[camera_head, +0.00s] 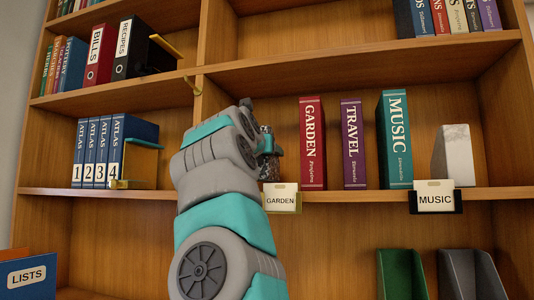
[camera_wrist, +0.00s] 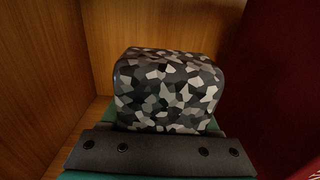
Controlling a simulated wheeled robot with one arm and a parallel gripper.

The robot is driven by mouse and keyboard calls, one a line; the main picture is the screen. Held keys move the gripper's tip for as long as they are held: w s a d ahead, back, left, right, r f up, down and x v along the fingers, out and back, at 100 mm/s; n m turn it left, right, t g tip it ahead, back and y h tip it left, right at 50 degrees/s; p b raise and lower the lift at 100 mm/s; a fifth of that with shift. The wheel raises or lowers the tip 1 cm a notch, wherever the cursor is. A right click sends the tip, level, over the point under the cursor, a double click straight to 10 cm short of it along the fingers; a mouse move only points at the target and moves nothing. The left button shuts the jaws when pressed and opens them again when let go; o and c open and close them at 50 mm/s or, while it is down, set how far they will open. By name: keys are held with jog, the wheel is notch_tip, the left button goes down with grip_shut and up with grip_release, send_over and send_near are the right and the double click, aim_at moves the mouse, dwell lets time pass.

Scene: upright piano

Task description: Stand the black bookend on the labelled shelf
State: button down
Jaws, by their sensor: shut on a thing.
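My gripper (camera_head: 268,150) is at the middle shelf, between the upright divider and the red GARDEN book (camera_head: 312,145). It is shut on a rounded bookend (camera_wrist: 165,90) with a black, grey and white speckled pattern. A small part of this bookend (camera_head: 269,171) shows behind the GARDEN label (camera_head: 282,198) in the head view. My arm hides most of it there. Its base is hidden, so I cannot tell whether it touches the shelf board (camera_head: 365,195). A whitish stone bookend (camera_head: 454,155) stands behind the MUSIC label (camera_head: 436,197).
Purple TRAVEL (camera_head: 353,145) and teal MUSIC (camera_head: 395,140) books stand right of GARDEN. Blue atlases (camera_head: 103,150) stand in the left bay. In the wrist view, a wooden wall (camera_wrist: 45,80) is left of the bookend and a dark red surface (camera_wrist: 280,80) is close on its right.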

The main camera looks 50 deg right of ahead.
jog(key=shift+f+b, duration=1.1)
jog(key=shift+f, duration=0.05)
dwell(0.3)
jog(key=shift+c, duration=0.2)
grip_release()
jog(key=b+v, duration=0.2)
jog(key=v, duration=0.6)
jog(key=shift+b, duration=0.3)
